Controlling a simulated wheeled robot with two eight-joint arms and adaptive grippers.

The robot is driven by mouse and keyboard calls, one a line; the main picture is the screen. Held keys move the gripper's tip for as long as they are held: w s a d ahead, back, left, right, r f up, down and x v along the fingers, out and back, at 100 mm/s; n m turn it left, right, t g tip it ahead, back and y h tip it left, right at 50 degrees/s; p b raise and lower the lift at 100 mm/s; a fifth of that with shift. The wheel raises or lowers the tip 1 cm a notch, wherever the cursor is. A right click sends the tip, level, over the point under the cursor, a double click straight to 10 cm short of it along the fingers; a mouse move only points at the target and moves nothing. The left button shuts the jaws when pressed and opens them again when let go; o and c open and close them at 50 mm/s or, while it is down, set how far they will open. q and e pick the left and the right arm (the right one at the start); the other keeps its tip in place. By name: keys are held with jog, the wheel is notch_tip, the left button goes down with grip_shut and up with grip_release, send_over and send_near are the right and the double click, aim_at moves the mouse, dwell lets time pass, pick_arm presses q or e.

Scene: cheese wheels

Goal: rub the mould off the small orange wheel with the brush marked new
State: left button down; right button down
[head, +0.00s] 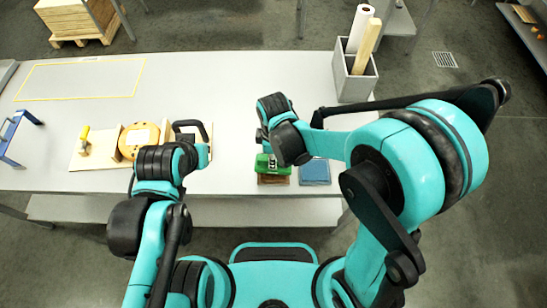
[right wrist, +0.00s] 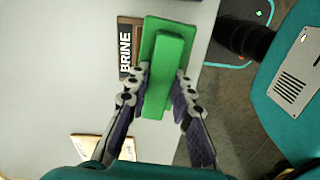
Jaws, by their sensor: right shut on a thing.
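My right gripper (right wrist: 162,80) is shut on the handle of a green brush (right wrist: 160,55). In the head view the green brush (head: 264,169) is over a brown pad at the table's front edge; no "new" mark is readable on it. In the right wrist view a brown pad marked BRINE (right wrist: 126,62) shows beside the brush; I cannot tell whether they touch. An orange wheel (head: 137,137) sits on a pale wooden board (head: 88,160) at the left. My left gripper (head: 190,130) is beside the wheel; its jaws are unclear.
A blue pad (head: 315,172) lies right of the brown pad. A yellow-topped piece (head: 84,138) stands on the board. The table's middle is clear.

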jog(key=shift+r+p, duration=2)
jog(key=shift+r, duration=1.1)
jog(key=shift+s+f, duration=0.1)
jog(key=shift+f, duration=0.05)
